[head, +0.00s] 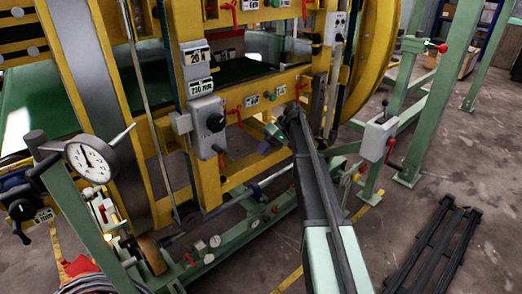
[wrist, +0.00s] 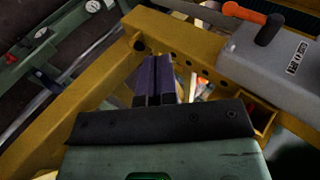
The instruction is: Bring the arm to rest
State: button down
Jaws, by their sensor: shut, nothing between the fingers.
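My gripper (wrist: 154,80) shows in the wrist view as two dark purple fingers side by side, shut with nothing between them. It points at the yellow frame (wrist: 85,110) of the ring inverter, and I cannot tell how far the fingertips are from it. In the head view, my dark and pale green arm reaches up from the bottom, and its end with the gripper (head: 268,146) is beside the lower yellow beam (head: 240,178). The fingers are small and partly hidden there.
A grey control box (head: 207,127) with a black knob is on the yellow post. A green stand with a grey switch box (head: 379,136) is right of my arm. A round dial gauge (head: 88,160) stands at left. Black rails (head: 435,245) lie on the floor at right.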

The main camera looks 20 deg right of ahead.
jog(key=s+a+f+m+h, duration=0.1)
jog(key=s+a+f+h, duration=0.2)
jog(key=s, duration=0.8)
jog(key=s+a+f+m+t+h, duration=0.1)
jog(key=s+a+h, duration=0.2)
jog(key=s+a, duration=0.55)
jog(key=s+a+f+m+h, duration=0.1)
jog(key=s+a+f+h, duration=0.15)
jog(key=s, duration=1.15)
notch_tip(320, 180, up, 16)
jog(key=w+d+p, duration=0.1)
jog(key=p, duration=1.4)
jog(key=shift+w+h, duration=0.25)
jog(key=shift+h, duration=0.2)
jog(key=shift+f, duration=0.1)
